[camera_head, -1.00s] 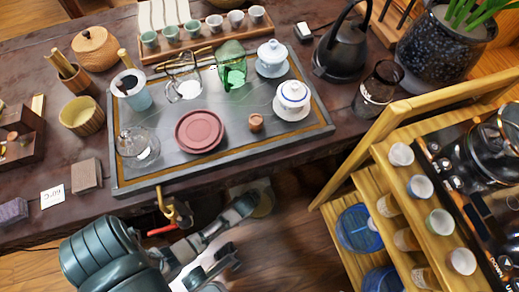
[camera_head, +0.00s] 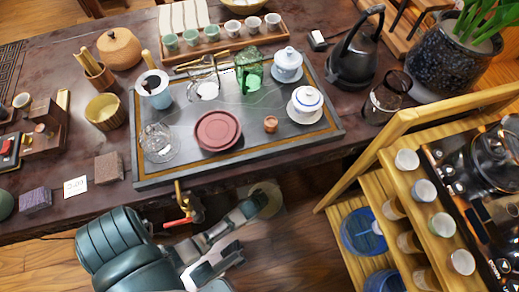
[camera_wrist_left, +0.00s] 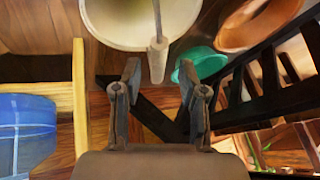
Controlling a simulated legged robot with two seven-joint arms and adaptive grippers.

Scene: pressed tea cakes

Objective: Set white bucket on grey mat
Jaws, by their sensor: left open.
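The white bucket (camera_wrist_left: 118,22) is large at the top of the left wrist view, cut off by the frame. A thin pale rod (camera_wrist_left: 157,55) crosses its near rim. In the head view a pale round thing (camera_head: 275,204), probably the bucket, stands on the floor by the table's front edge, partly hidden by my left gripper (camera_head: 255,222). My left gripper's two fingers (camera_wrist_left: 160,75) are apart with nothing gripped, just short of the bucket's rim, with the rod's end between them. I cannot make out a grey mat. My right gripper is not in view.
The dark table (camera_head: 120,188) bears a tea tray (camera_head: 160,177) with cups and pots; a red-handled tap (camera_head: 182,220) hangs at its front. A wooden shelf (camera_head: 395,165) stands right. In the wrist view, a teal thing (camera_wrist_left: 203,60), brown bowl (camera_wrist_left: 255,28) and black rack (camera_wrist_left: 270,75) are close.

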